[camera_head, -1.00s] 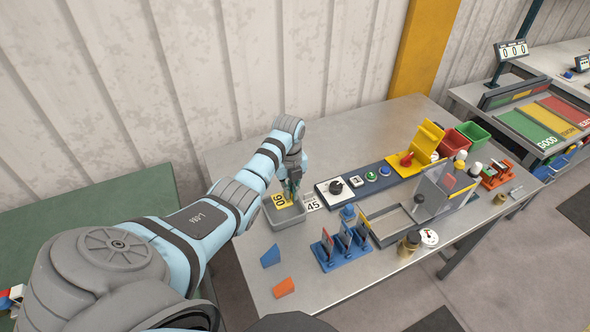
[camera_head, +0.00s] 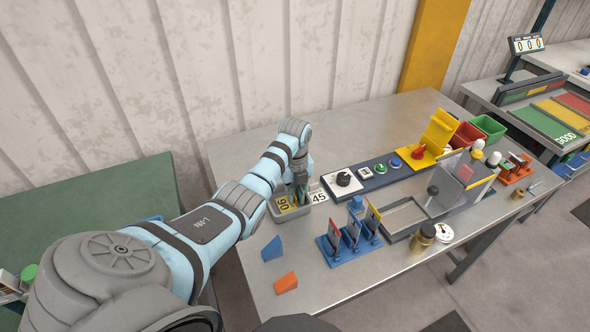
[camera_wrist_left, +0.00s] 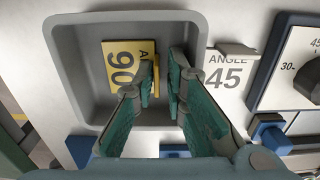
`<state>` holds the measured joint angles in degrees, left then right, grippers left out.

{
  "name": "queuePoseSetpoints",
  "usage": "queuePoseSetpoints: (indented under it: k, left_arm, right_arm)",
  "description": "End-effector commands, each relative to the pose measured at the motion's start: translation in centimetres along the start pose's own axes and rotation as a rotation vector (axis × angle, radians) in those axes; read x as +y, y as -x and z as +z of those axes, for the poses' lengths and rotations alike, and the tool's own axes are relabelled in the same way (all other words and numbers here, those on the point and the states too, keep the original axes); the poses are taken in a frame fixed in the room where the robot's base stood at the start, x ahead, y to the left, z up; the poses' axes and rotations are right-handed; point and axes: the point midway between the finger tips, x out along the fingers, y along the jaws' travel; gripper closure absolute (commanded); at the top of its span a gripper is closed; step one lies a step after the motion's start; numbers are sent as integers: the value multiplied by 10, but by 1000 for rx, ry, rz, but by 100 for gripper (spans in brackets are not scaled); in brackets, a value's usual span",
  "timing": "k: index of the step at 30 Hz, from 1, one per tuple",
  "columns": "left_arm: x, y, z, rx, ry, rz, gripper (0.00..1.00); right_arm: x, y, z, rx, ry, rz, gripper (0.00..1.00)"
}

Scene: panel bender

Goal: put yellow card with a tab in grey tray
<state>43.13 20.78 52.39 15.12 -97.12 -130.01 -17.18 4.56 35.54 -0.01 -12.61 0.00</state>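The yellow card (camera_wrist_left: 122,68), printed 90, lies within the grey tray (camera_wrist_left: 80,111), apparently flat over its floor. Its tab (camera_wrist_left: 156,76) stands at the card's right edge in the left wrist view. In the head view the card (camera_head: 284,203) shows in the tray (camera_head: 291,213) at the table's left. My left gripper (camera_wrist_left: 162,82) reaches down into the tray with its fingers on either side of the tab. A gap shows beside the tab, so the fingers look parted. My right gripper is not in view.
A white card (camera_head: 319,196) printed 45 lies just right of the tray. A dial panel (camera_head: 343,182) stands beyond it. A blue wedge (camera_head: 272,249), an orange wedge (camera_head: 286,283) and a blue card rack (camera_head: 350,246) stand nearer. Table between wedges and rack is clear.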

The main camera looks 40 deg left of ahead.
Motion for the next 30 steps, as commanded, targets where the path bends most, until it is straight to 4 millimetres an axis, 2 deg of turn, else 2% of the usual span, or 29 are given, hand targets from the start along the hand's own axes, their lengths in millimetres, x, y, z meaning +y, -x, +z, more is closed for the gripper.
queuePoseSetpoints:
  k: [8,11,18,22,25,30]
  left_arm:
    - [0,3,0,0,0,1,87]
    - [0,18,1,-1,0,-1,87]
    - [-1,85,1,-3,0,-3,87]
    - [0,115,0,0,1,-1,87]
    - [0,125,0,0,1,0,87]
    - [0,125,0,1,1,1,87]
  right_arm:
    - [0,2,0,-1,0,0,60]
    - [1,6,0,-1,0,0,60]
    - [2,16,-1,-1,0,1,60]
    - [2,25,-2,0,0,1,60]
    - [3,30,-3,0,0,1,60]
    - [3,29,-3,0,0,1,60]
